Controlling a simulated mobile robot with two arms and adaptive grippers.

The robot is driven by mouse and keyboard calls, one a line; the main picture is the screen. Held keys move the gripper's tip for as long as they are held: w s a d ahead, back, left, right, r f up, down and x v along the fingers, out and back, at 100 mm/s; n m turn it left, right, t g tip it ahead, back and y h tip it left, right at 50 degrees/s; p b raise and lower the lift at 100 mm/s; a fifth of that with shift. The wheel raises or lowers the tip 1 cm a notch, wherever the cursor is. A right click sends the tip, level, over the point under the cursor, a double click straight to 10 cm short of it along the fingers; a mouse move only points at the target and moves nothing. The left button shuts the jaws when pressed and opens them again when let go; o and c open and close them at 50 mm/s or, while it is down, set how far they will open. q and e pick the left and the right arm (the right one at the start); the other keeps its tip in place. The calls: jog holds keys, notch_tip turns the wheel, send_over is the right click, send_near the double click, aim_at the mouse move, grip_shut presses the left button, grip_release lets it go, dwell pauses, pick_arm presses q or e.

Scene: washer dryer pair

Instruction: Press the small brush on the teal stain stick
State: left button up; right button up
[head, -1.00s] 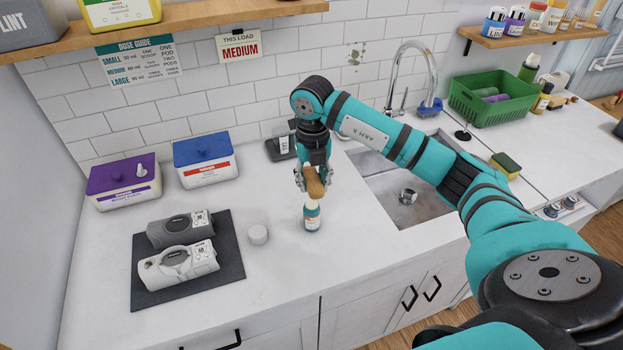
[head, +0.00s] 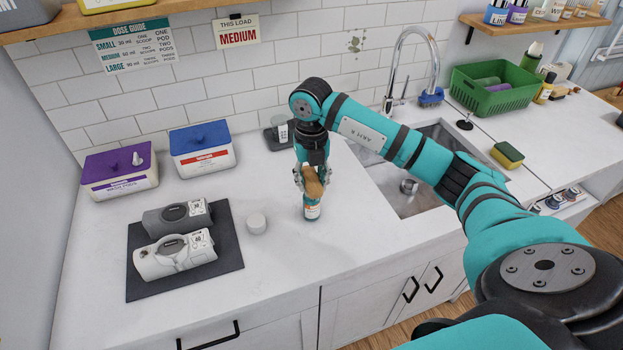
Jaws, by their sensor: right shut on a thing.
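My right gripper (head: 312,176) points down over the counter, left of the sink, and is shut on the small brush (head: 315,185), whose tan wooden body shows between the fingers. The teal stain stick (head: 312,210), with a white and orange label, stands upright on the counter directly under the brush. The brush overlaps the top of the stick in the picture; the stick's upper end is hidden, and I cannot tell whether they touch. My left gripper is not in view.
A small white round cap (head: 256,223) sits left of the stick. A dark mat (head: 142,288) with two grey devices lies farther left. Purple-lidded (head: 120,172) and blue-lidded (head: 203,150) tubs stand near the wall. The sink (head: 425,190) is to the right.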

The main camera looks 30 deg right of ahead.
aim_at(311, 179)
jog(key=shift+f, duration=0.15)
jog(key=shift+f+b, duration=0.45)
dwell(1.4)
jog(key=shift+r+p, duration=0.65)
jog(key=shift+r, duration=0.3)
jog(key=shift+r+p, duration=1.65)
jog(key=shift+r, duration=1)
jog(key=shift+f, duration=0.1)
